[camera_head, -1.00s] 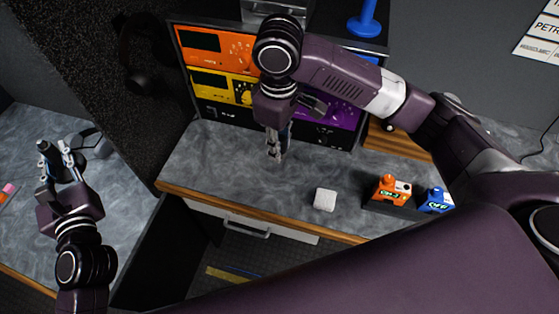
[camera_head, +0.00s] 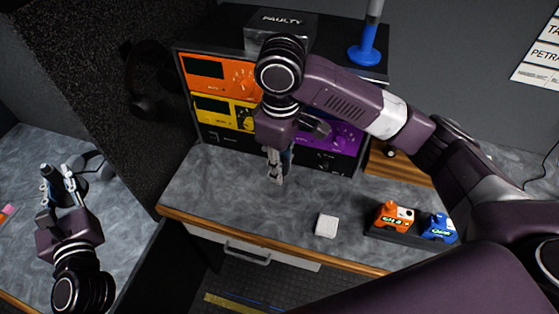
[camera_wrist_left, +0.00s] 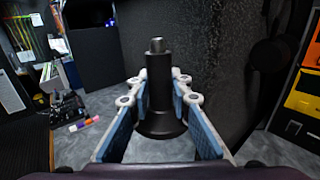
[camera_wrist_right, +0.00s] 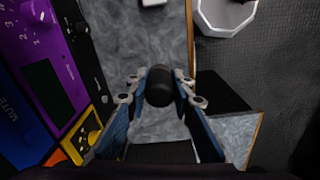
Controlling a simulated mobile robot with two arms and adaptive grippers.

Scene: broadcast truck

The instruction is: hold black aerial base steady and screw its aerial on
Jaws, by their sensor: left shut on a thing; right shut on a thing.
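The black aerial base (camera_wrist_left: 158,110) stands upright between the fingers of my left gripper (camera_wrist_left: 160,95), with a narrow stub on top and a wider foot below. In the head view my left gripper (camera_head: 62,186) is at the far left, shut on the base (camera_head: 47,173). My right gripper (camera_head: 275,180) points down over the grey worktop in front of the coloured units. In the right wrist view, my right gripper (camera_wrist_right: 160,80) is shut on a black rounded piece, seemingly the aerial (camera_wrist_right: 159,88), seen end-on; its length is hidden. The two grippers are far apart.
A blue aerial base (camera_head: 365,54) with its aerial stands on the unit stack, beside a box marked FAULTY (camera_head: 281,32). A white block (camera_head: 326,226) and a dark tray (camera_head: 400,237) with orange and blue items are on the worktop (camera_head: 210,185). A dark speckled partition (camera_head: 110,80) separates the left counter.

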